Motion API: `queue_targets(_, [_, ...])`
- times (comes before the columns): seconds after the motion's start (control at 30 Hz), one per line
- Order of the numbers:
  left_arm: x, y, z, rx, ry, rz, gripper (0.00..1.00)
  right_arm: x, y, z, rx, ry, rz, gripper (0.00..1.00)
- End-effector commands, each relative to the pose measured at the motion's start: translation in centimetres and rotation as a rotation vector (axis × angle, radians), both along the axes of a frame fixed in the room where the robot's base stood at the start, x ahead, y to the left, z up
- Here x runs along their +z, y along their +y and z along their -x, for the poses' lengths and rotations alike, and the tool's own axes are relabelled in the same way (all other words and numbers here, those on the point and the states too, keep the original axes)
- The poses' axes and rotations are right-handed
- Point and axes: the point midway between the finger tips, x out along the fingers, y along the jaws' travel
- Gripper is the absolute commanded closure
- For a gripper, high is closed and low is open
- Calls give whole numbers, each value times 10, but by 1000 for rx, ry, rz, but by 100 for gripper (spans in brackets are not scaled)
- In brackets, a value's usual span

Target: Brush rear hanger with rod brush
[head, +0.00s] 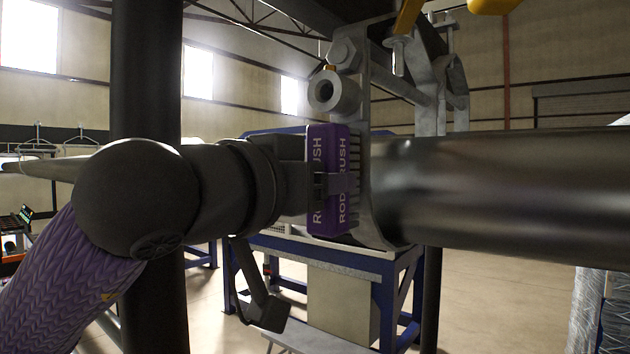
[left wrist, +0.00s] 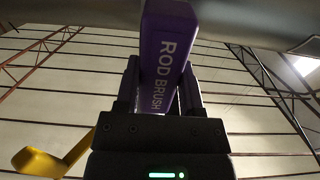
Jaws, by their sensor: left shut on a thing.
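My left gripper (head: 318,186) comes in from the left in the head view and is shut on the rod brush (head: 328,222), a purple block lettered "ROD BRUSH". The brush stands upright, its dark bristles facing right, at the near edge of a grey metal hanger (head: 383,226) around the dark pipe. The bristles appear to meet the hanger, but I cannot tell whether they touch. In the left wrist view the brush (left wrist: 168,70) rises from between the fingers, its top close to a dark curved surface. I cannot tell whether this hanger is the rear one. My right gripper is not in view.
A thick dark pipe (head: 510,195) runs from the hanger to the right edge. A dark upright post (head: 146,70) stands behind my left arm. A blue-framed stand (head: 385,300) is below the hanger. A yellow part (left wrist: 45,160) shows lower left in the wrist view.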

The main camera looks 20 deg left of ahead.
Motion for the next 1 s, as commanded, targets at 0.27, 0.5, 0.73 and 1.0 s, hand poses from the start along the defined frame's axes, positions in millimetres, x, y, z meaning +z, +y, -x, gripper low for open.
queue_targets(0.27, [0,-13,6,0,-2,1,98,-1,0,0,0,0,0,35])
queue_targets(0.5, [0,-1,1,1,1,1,98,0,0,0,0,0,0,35])
queue_targets(0.73, [0,10,-4,0,-1,0,98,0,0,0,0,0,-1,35])
queue_targets(1.0, [0,-4,1,-3,-1,-1,98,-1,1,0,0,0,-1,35])
